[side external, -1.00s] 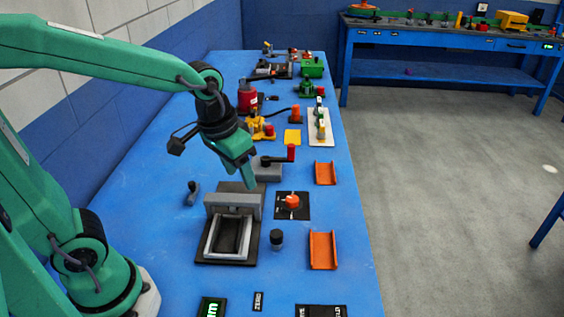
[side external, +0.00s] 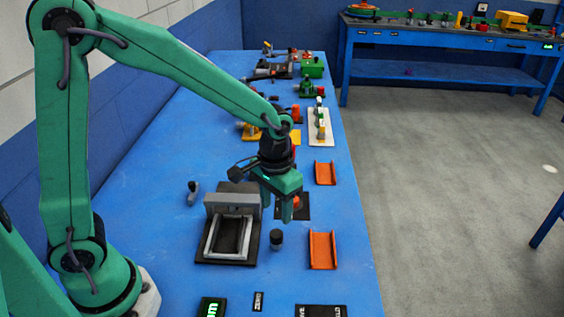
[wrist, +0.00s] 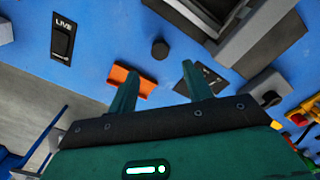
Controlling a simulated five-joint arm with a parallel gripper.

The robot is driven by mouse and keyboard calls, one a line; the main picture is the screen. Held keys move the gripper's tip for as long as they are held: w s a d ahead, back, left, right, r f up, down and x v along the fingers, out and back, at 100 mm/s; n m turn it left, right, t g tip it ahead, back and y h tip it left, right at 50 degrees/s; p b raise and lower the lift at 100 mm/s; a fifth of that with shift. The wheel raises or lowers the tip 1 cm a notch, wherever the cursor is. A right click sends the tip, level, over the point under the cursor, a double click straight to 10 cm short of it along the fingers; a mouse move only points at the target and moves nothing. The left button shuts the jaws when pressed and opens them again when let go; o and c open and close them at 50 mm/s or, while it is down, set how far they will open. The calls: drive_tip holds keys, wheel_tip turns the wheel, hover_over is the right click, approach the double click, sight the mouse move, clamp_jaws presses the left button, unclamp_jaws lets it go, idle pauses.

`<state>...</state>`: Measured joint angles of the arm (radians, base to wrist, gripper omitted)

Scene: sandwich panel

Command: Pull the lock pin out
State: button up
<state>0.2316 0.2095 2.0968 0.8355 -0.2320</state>
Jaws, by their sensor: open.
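I cannot tell for certain which part is the lock pin. A small dark upright cylinder (side external: 276,238) stands on the blue bench, and it also shows in the wrist view (wrist: 160,48). A grey frame fixture (side external: 209,240) on a black base is to its left. My gripper (side external: 287,214) is open and points down over a black plate (side external: 305,207) with an orange-red knob (side external: 296,203), mostly hidden by the fingers. In the wrist view my two fingers (wrist: 160,69) are apart with nothing between them.
Orange channel pieces (side external: 322,250) (side external: 325,173) lie along the right bench edge. A small grey peg-like part (side external: 193,192) is left of the fixture. Beyond my gripper are a white plate (side external: 320,138) and several other fixtures.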

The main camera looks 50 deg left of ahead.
sight(276, 234)
drive_tip(key=shift+f, duration=0.15)
drive_tip(key=shift+f, duration=3.75)
drive_tip(key=shift+c, duration=0.2)
